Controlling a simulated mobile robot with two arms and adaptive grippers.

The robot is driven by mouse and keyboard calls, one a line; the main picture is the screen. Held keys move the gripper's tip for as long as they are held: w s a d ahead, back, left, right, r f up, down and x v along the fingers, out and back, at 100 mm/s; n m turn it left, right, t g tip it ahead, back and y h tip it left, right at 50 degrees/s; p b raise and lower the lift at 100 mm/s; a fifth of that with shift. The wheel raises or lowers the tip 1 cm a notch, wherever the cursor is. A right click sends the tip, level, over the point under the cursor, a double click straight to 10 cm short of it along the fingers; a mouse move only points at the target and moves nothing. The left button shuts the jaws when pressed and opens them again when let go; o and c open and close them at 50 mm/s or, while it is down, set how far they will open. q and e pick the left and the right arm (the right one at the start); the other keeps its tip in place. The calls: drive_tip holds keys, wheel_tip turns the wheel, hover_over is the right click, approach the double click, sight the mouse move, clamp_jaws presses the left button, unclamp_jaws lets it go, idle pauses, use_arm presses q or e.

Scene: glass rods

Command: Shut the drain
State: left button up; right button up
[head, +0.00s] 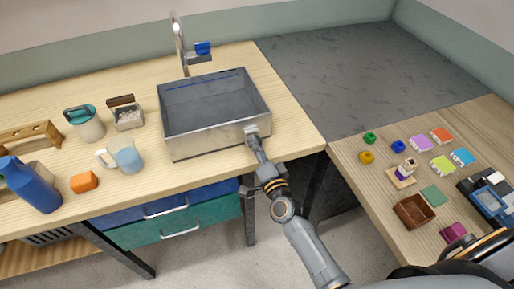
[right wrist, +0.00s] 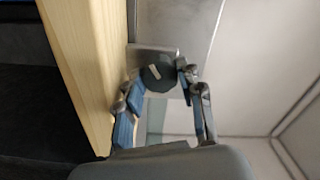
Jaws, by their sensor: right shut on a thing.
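A grey metal sink (head: 190,146) with a dark basin stands on the wooden counter in the head view. My right gripper (head: 252,134) is at the right part of the sink's front wall. In the right wrist view, my right gripper (right wrist: 158,88) has its fingers around a dark round knob (right wrist: 158,72) with a pale mark, on a metal plate at the sink's wall. It is shut on this knob. The drain opening cannot be made out. My left gripper is not in view.
A faucet (head: 180,45) with a blue part stands behind the sink. A light blue mug (head: 128,158), an orange block (head: 84,182) and a blue bottle (head: 30,185) stand to the left. A side table at right holds colored cards and a brown box (head: 413,212).

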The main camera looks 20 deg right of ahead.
drive_tip(key=m+b, duration=0.1)
drive_tip(key=m, duration=0.5)
drive_tip(key=shift+m, duration=0.3)
idle(0.5)
drive_tip(key=o, duration=1.2)
drive_tip(key=shift+c, duration=0.2)
drive_tip(key=shift+s+f, duration=0.1)
drive_tip(key=shift+s, duration=0.25)
drive_tip(key=s, duration=0.7)
drive_tip(key=shift+s+d+r, duration=0.15)
drive_tip(key=shift+d+r, duration=0.05)
